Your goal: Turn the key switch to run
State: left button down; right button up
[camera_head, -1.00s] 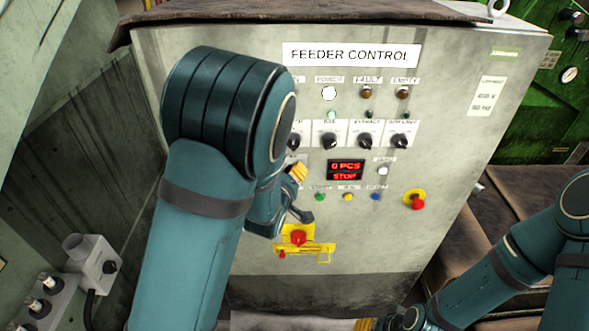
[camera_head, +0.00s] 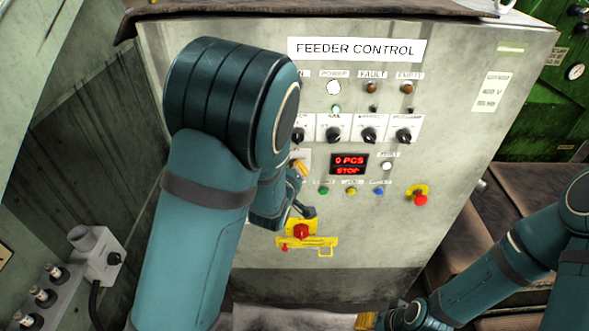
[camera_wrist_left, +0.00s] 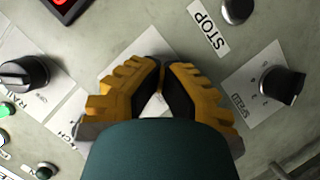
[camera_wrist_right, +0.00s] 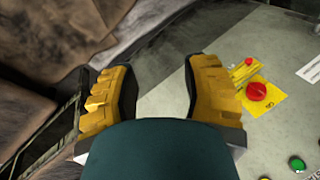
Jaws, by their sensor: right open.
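The grey feeder control panel (camera_head: 386,223) fills the middle of the head view. My left gripper (camera_wrist_left: 163,70) is at the panel face, left of the red display. In the left wrist view its two yellow fingers converge over a white label plate, their tips very close together. The key switch is not visible; whether it is between these fingers is hidden. My right gripper (camera_wrist_right: 158,75) is open and empty, away from the panel's controls, low in the head view.
A red display (camera_head: 348,165) reads 0 PCS and STOP. A row of black knobs (camera_head: 368,135) sits above it. A black knob marked SPEED (camera_wrist_left: 282,84) is near the left fingers.

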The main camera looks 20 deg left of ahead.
pick_arm(q)
jog(key=shift+w+r+m+g+y+p, duration=0.1)
jog(key=shift+r+m+g+y+p, duration=0.15)
jog(key=shift+m+y+p, duration=0.55)
jog(key=shift+d+m+g+y+p, duration=0.1)
jog(key=shift+m+g+y+p, duration=0.35)
jog(key=shift+m, duration=0.65)
jog(key=m+y+p, duration=0.1)
jog(key=m+p, duration=0.1)
jog(key=shift+m+y+p, duration=0.25)
jog(key=shift+m+p, duration=0.05)
jog(key=shift+m+g+y+p, duration=0.3)
jog(key=shift+m+y+p, duration=0.6)
jog(key=shift+m+p, duration=0.35)
jog(key=shift+w+f+m+y+p, duration=0.1)
jog(key=shift+m+y+p, duration=0.95)
jog(key=shift+m, duration=0.4)
pick_arm(e)
notch_tip(320, 180, up, 10)
jog(key=w, duration=0.2)
jog(key=shift+d+t, duration=0.3)
jog(key=shift+r, duration=0.1)
